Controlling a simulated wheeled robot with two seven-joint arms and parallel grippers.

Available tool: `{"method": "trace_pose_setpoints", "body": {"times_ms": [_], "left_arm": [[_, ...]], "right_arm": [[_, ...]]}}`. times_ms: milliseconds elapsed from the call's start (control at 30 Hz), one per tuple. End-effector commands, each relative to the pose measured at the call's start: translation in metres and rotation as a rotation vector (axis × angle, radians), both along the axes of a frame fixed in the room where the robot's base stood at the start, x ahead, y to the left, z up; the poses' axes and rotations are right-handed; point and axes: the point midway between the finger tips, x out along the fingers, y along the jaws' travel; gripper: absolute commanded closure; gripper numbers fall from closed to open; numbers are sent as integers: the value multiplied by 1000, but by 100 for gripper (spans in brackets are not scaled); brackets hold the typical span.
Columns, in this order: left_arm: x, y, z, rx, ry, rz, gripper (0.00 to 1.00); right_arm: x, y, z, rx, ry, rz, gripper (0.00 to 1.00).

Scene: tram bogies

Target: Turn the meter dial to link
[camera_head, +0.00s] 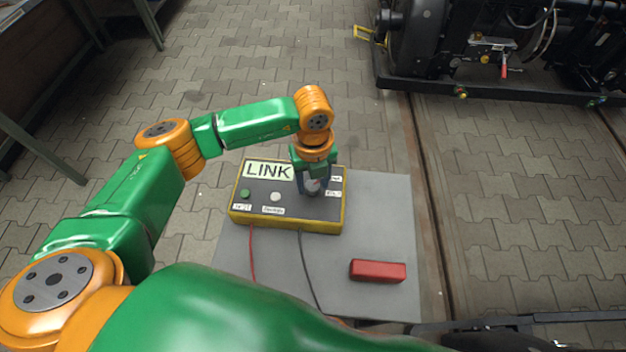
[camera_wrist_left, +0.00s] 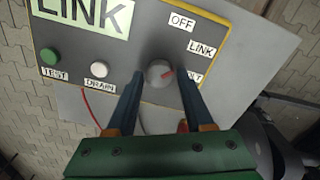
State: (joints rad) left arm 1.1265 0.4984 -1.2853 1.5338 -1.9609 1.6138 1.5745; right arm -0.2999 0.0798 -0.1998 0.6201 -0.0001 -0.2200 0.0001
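The meter is a yellow-edged box (camera_head: 285,222) with a dark grey face, lying on a grey table. A large pale plate (camera_head: 268,171) on it reads LINK. The OFF label (camera_wrist_left: 182,21) is above. My left gripper (camera_head: 313,188) points down over the dial. Its blue fingers (camera_wrist_left: 159,80) stand apart on either side of the dial, with small gaps seeming to show. My right gripper is not in view.
A green button (camera_wrist_left: 50,55) and a white button (camera_wrist_left: 99,69) sit left of the dial. Red and dark cables run from the box's front. A red block (camera_head: 377,270) lies on the grey tabletop (camera_head: 380,215). A black bogie (camera_head: 440,50) stands at the back right.

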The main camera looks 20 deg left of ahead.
Motion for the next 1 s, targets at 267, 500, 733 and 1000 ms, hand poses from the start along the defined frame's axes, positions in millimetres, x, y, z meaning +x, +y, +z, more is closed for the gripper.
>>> {"method": "trace_pose_setpoints", "body": {"times_ms": [267, 500, 733, 1000], "left_arm": [[0, 0, 0, 0, 0, 0, 31], [1, 0, 31, -1, -6, -1, 31], [1, 0, 68, -1, -2, 0, 31], [0, 0, 71, -1, 1, 0, 31]], "right_arm": [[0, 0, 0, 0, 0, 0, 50], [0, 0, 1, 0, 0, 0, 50], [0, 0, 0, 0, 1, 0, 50], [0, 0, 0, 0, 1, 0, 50]]}}
